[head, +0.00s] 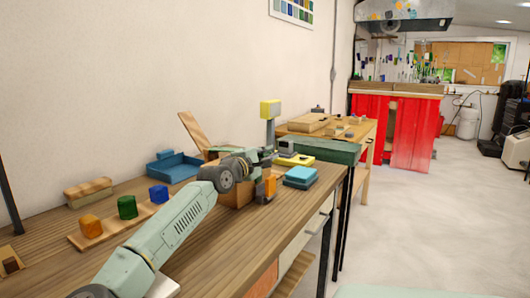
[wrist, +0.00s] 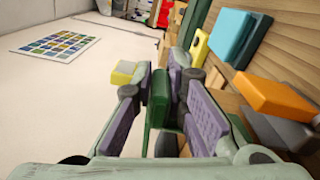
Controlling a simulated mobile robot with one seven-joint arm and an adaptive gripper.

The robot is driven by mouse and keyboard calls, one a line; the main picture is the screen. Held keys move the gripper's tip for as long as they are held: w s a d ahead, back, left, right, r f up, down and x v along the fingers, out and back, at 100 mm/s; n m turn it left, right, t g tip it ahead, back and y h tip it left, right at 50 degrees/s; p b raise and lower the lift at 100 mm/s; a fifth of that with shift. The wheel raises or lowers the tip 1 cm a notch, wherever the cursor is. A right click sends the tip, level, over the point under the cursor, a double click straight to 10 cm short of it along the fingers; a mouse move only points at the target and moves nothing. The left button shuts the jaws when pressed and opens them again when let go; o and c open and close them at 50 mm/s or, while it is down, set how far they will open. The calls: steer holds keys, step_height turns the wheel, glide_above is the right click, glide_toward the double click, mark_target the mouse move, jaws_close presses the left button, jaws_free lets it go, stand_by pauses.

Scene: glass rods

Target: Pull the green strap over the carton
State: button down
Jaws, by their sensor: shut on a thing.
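My gripper (wrist: 165,88) is shut on a dark green strap (wrist: 160,98), which stands between its purple-padded fingers in the wrist view. In the head view my gripper (head: 262,156) is above the bench, at the carton. The brown carton (head: 238,194) sits on the wooden bench, largely hidden behind my arm and gripper. Another dark green piece (wrist: 240,128) shows beside the right finger; I cannot tell whether it joins the strap. The strap's full run over the carton is hidden.
Close right of the carton stand an orange block (head: 266,187) and a blue box (head: 300,176). A yellow-topped post (head: 270,110) rises behind. A blue tray (head: 173,166) and coloured blocks on a board (head: 110,229) lie left. The floor (head: 420,215) at right is clear.

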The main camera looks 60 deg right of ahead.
steer(key=shift+w+f, duration=0.15)
steer(key=c, duration=1.6)
jaws_free()
steer(key=a, duration=1.2)
steer(key=shift+w, duration=0.25)
